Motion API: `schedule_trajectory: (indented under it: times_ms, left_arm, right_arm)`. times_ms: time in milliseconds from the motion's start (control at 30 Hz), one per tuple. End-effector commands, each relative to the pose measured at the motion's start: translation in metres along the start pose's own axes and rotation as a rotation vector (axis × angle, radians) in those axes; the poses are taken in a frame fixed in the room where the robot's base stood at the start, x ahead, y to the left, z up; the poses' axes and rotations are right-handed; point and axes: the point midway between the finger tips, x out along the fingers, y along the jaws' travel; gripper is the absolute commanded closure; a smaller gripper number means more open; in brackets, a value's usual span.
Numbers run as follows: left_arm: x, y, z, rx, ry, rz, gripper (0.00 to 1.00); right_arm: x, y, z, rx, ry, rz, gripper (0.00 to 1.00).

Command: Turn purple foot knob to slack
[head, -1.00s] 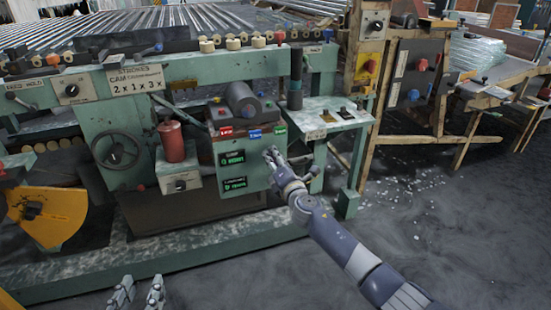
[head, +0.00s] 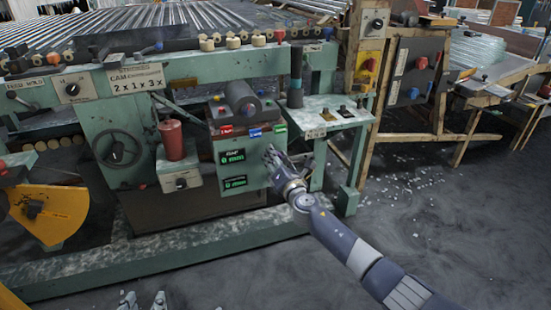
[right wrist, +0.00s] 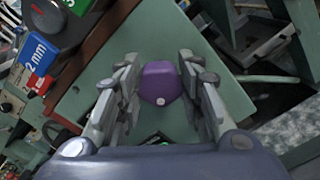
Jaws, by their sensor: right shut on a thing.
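The purple foot knob (right wrist: 160,83) shows in the right wrist view, a rounded block with a pale dot on its near edge, against the green panel. My right gripper (right wrist: 164,92) has one finger on each side of it and is shut on it. In the head view my right gripper (head: 271,155) is at the right edge of the green control box (head: 205,167); the knob is hidden there. My left gripper (head: 142,302) shows only its fingertips at the bottom edge, spread apart and empty, away from the machine.
Red, blue and green labels (head: 253,133) line the box's top edge, above two green-lit displays (head: 233,157). A small green side table (head: 325,113) stands right of the box. A red cylinder (head: 172,140) and a handwheel (head: 118,149) are to the left. The floor in front is open.

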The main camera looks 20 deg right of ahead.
Motion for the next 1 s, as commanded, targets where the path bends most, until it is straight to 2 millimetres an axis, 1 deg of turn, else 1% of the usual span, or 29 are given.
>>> schedule_trajectory:
  times_ms: [67, 100, 167, 200, 533, 667, 767, 867, 1000]
  left_arm:
    - [0.0, 0.0, 0.0, 0.0, 0.0, 0.0, 0.6]
    - [0.0, 0.0, 0.0, 0.0, 0.0, 0.0, 0.6]
    - [0.0, 0.0, 0.0, 0.0, 0.0, 0.0, 0.6]
    - [0.0, 0.0, 0.0, 0.0, 0.0, 0.0, 0.6]
    - [0.0, -0.001, -0.001, 0.001, 0.001, -0.001, 0.6]
    - [0.0, -0.001, -0.001, 0.001, 0.001, -0.001, 0.6]
    - [0.0, -0.001, -0.001, 0.001, 0.001, -0.001, 0.6]
    - [0.0, 0.0, 0.0, 0.0, 0.001, 0.0, 0.6]
    - [0.0, 0.0, 0.0, 0.0, 0.001, 0.0, 0.6]
  right_arm:
    - [0.0, 0.0, -0.001, 0.001, 0.002, 0.0, 0.9]
    - [0.0, 0.0, -0.001, 0.001, 0.002, 0.0, 0.61]
    - [0.0, 0.0, -0.001, 0.001, 0.002, 0.0, 0.48]
    - [0.0, 0.0, -0.001, 0.002, 0.002, 0.0, 0.44]
    - [-0.001, 0.0, -0.001, 0.002, 0.001, 0.0, 0.44]
    - [-0.007, -0.001, 0.0, 0.001, 0.0, 0.001, 0.44]
    - [-0.017, -0.001, 0.0, 0.001, -0.001, 0.0, 0.44]
    - [-0.032, -0.001, -0.001, 0.001, 0.003, 0.0, 0.44]
    - [-0.056, -0.001, -0.002, 0.001, 0.003, 0.001, 0.44]
